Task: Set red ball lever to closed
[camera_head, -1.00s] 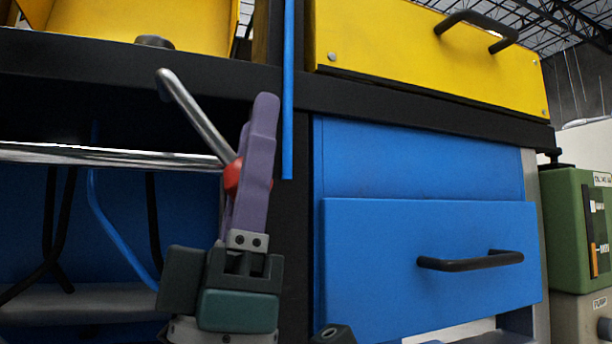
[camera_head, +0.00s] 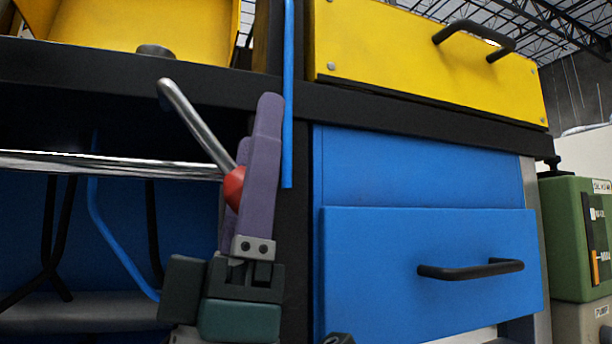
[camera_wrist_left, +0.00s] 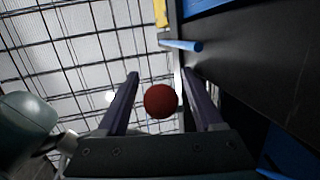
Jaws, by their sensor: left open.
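The lever is a silver rod (camera_head: 195,122) with a red ball (camera_head: 233,188) at its lower right end, left of centre in the head view. The rod slopes from upper left down to the ball. My left gripper (camera_head: 267,108) points upward at the ball, its purple fingers overlapping and partly hiding it. In the left wrist view, the red ball (camera_wrist_left: 160,100) appears between the two spread fingers of the left gripper (camera_wrist_left: 160,76), with a visible gap on each side. The gripper is open. My right gripper is not seen.
A blue tube (camera_head: 288,90) hangs just right of the fingertips. A black beam (camera_head: 420,118) runs across above. A blue drawer (camera_head: 400,240) with a black handle and a yellow drawer (camera_head: 400,60) stand to the right. A chrome bar (camera_head: 100,165) lies left of the gripper.

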